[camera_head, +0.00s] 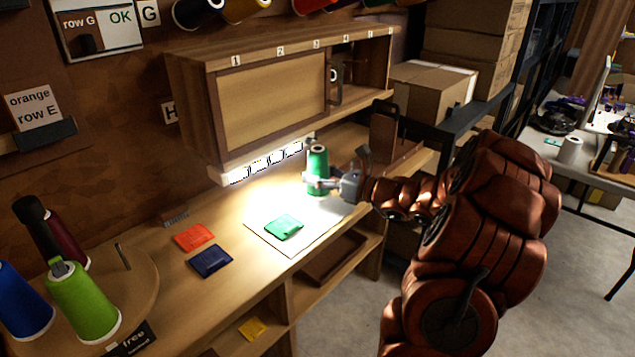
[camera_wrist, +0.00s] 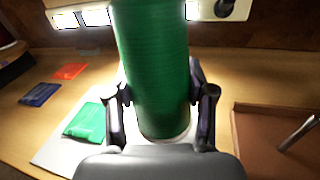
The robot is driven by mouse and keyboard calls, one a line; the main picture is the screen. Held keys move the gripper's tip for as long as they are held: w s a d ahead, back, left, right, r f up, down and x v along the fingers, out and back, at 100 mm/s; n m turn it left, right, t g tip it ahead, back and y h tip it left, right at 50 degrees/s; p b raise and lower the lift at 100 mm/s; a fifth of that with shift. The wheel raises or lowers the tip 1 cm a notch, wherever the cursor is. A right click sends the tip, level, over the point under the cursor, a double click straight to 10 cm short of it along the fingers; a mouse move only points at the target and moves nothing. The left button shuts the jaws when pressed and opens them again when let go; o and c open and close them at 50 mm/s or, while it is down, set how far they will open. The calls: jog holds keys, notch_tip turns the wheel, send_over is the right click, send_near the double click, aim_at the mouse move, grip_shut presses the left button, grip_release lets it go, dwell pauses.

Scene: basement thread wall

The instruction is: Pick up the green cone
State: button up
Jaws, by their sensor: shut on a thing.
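The green cone (camera_head: 317,165) of thread stands upright at the back of the workbench, near the lit strip under the wall cabinet. My gripper (camera_head: 318,184) is shut around its lower part. In the wrist view the green cone (camera_wrist: 152,60) fills the middle, with one dark finger against each side; its top is cut off by the frame edge. Whether its base touches the bench is hard to tell. A lighter, lime green cone (camera_head: 82,300) stands on a round wooden stand at the front left.
A white sheet (camera_head: 262,236) with a green packet (camera_head: 284,227) lies left of my gripper. Red (camera_head: 194,236) and blue (camera_head: 210,261) packets lie further left. The cabinet (camera_head: 270,100) overhangs the bench. An open brown tray (camera_wrist: 265,140) is at right in the wrist view.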

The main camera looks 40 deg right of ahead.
jog(key=s+d, duration=0.1)
jog(key=s, duration=0.6)
jog(key=s+d+r, duration=0.1)
jog(key=s+d, duration=0.1)
jog(key=s, duration=0.6)
jog(key=shift+s+d+r, duration=0.2)
jog(key=shift+s+d, duration=0.1)
jog(key=shift+w+a, duration=0.1)
